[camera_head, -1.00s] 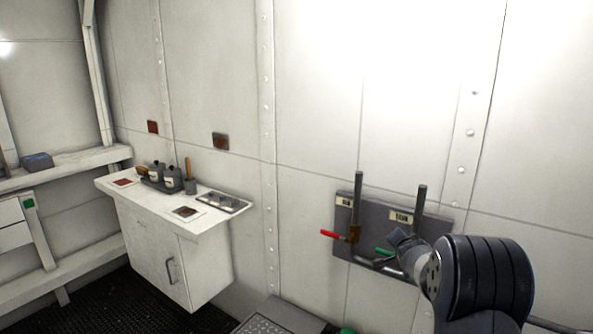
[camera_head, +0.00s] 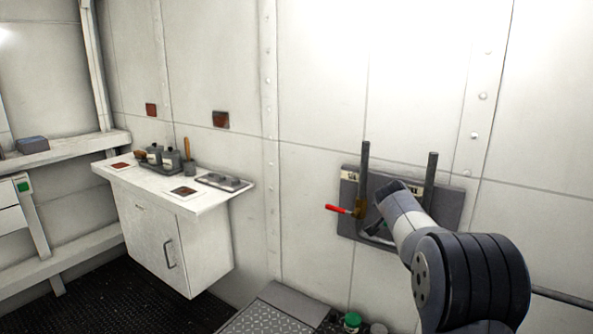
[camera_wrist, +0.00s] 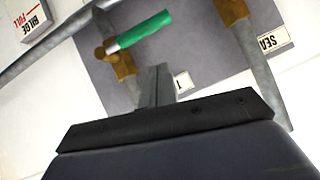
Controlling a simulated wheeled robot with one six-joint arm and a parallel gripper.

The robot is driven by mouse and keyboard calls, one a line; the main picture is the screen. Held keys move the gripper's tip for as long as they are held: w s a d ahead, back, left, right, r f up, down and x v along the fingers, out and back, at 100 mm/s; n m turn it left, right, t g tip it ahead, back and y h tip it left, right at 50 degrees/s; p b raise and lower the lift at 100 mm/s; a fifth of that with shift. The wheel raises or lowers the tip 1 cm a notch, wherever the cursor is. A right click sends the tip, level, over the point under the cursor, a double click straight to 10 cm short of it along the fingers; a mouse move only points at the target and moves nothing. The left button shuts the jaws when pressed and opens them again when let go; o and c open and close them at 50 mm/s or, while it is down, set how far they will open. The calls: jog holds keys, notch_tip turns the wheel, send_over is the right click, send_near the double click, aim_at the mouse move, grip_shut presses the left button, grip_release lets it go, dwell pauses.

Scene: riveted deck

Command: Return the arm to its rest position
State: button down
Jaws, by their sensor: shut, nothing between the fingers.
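My arm reaches up from the lower right of the head view, in front of a dark valve panel (camera_head: 449,208) on the white wall. My gripper (camera_wrist: 158,75) is shut and empty in the wrist view, its fingertips just below a green valve handle (camera_wrist: 145,32). I cannot tell whether they touch it. A red valve handle (camera_head: 338,209) points left on the left pipe (camera_head: 364,170). The right pipe (camera_head: 431,180) stands behind my arm.
A white cabinet (camera_head: 165,240) with jars (camera_head: 170,158) and trays on top stands at the left. A grey treaded platform (camera_head: 265,318) and a green-topped item (camera_head: 352,320) are low in front.

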jog(key=w+a+b+v, duration=0.1)
jog(key=b+v, duration=0.2)
jog(key=v, duration=0.6)
jog(key=s+d+p+x, duration=0.1)
jog(key=x, duration=0.7)
jog(key=s+d+f+m+t+y+p, duration=0.1)
jog(key=s+d+m+t+y+p, duration=0.2)
jog(key=d+m+t+y+p, duration=0.2)
jog(key=d+m+t+p, duration=0.2)
jog(key=d+m+p, duration=0.1)
jog(key=m+p, duration=0.1)
jog(key=shift+s+f+p, duration=0.2)
jog(key=shift+f+p, duration=0.05)
jog(key=shift+p, duration=0.55)
